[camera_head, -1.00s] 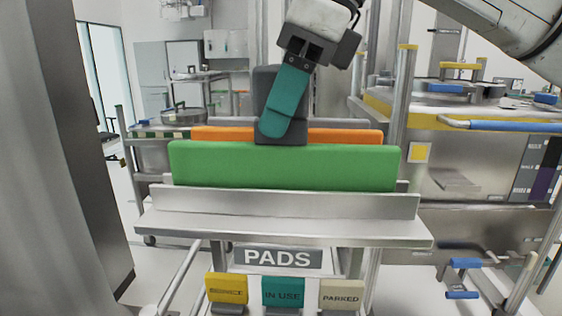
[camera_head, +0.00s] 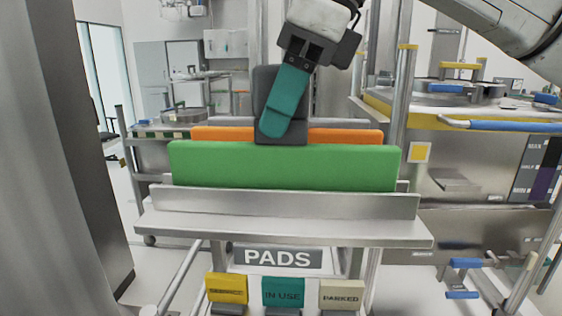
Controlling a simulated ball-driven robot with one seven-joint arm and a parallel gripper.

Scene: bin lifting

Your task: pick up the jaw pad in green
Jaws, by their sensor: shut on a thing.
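The green jaw pad (camera_head: 285,168) stands upright as a long bar in the metal rack (camera_head: 290,203). A dark grey block (camera_head: 266,88) rises from the middle of its top edge. My gripper (camera_head: 283,118) comes down from above, tilted, with one teal finger across the near face of this block. The other finger is hidden behind the block. The gripper is shut on the block, which appears to be the green pad's grip. The pad's lower edge is hidden behind the rack's front lip.
An orange pad (camera_head: 345,135) stands close behind the green one, with a grey pad (camera_head: 335,124) behind it. A metal post (camera_head: 402,100) rises at the right. Below are a PADS sign (camera_head: 278,258) and yellow, teal and beige labels. A large grey panel (camera_head: 50,150) fills the left.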

